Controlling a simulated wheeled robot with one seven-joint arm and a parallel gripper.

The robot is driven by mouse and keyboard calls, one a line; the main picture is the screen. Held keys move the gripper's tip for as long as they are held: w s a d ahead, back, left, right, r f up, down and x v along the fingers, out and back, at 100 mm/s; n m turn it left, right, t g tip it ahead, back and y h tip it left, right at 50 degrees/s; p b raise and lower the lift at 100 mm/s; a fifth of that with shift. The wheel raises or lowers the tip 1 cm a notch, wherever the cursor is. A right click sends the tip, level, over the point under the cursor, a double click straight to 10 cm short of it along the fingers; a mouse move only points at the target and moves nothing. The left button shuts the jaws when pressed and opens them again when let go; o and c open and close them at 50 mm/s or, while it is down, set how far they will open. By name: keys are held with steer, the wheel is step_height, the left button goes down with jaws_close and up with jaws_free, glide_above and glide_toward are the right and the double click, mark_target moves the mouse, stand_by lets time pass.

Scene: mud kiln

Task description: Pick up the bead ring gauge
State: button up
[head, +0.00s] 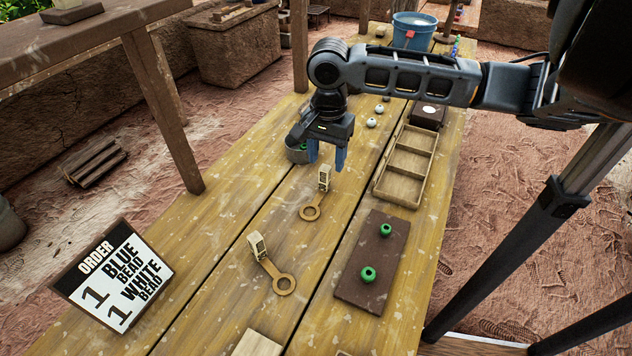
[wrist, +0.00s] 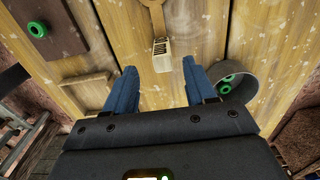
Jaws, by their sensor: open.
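Two similar brass ring gauges, each a flat ring with a pale upright block at its other end, lie on the wooden table. The farther gauge (head: 310,212) has its block (head: 324,180) just below my gripper (head: 327,158). The nearer gauge (head: 284,284) lies closer to the front, its block to the upper left of its ring. My gripper is open and empty, pointing down above the table, apart from the block.
A grey bowl (head: 293,155) with green beads stands close left of my gripper. A divided wooden tray (head: 381,190) is to the right. A dark brown board (head: 352,290) holds two green beads. An order sign (head: 113,277) stands front left, and a blue bucket (head: 412,30) far back.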

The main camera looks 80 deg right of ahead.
mark_target(324, 168)
steer(key=f, duration=0.6)
steer(key=shift+w+a+p, duration=0.1)
steer(key=shift+w+p, duration=0.15)
steer(key=shift+p, duration=0.1)
jaws_close()
